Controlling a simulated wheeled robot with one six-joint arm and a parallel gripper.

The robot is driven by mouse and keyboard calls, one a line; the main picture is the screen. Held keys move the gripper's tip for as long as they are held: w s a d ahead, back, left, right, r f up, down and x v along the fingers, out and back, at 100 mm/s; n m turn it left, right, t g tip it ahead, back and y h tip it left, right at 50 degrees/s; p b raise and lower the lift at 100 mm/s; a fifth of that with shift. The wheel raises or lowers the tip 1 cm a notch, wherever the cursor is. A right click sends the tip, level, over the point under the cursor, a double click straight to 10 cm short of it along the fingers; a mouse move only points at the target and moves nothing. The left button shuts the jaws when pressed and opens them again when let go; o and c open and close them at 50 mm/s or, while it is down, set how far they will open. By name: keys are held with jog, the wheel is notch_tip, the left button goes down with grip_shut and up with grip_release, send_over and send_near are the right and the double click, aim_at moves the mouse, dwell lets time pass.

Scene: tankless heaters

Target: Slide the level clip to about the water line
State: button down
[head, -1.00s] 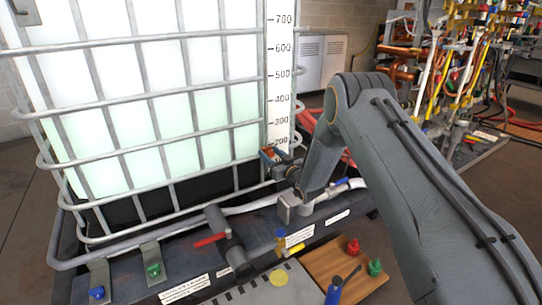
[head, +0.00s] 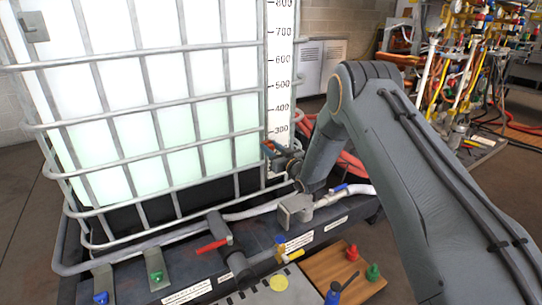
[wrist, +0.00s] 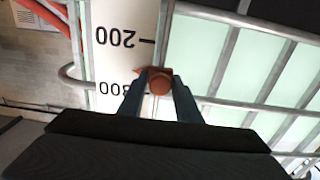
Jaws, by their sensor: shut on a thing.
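The level clip (wrist: 158,80) is a small orange-red piece with a round knob and a pointer. In the wrist view it sits against the white scale strip (wrist: 122,20), between the upside-down 200 and 300 marks. My gripper (wrist: 158,88) is shut on its knob. In the head view my gripper (head: 270,148) is at the strip (head: 282,80), below the 300 mark, and mostly hides the clip. The white tank (head: 140,75) has a greenish tint in its lower part, well above the clip at its top; the exact water line is faint.
Grey cage bars (head: 150,98) surround the tank beside the strip. Below are a red-handled valve (head: 212,246), a grey bracket (head: 296,208) and a wooden board (head: 335,285) with small coloured knobs. Red hoses (head: 350,160) lie behind my arm.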

aim_at(271, 145)
notch_tip(271, 145, up, 17)
jog(key=p, duration=0.6)
jog(key=shift+r, duration=0.2)
jog(key=c, duration=1.5)
grip_release()
jog(key=shift+v, duration=3.95)
jog(key=shift+w, duration=0.1)
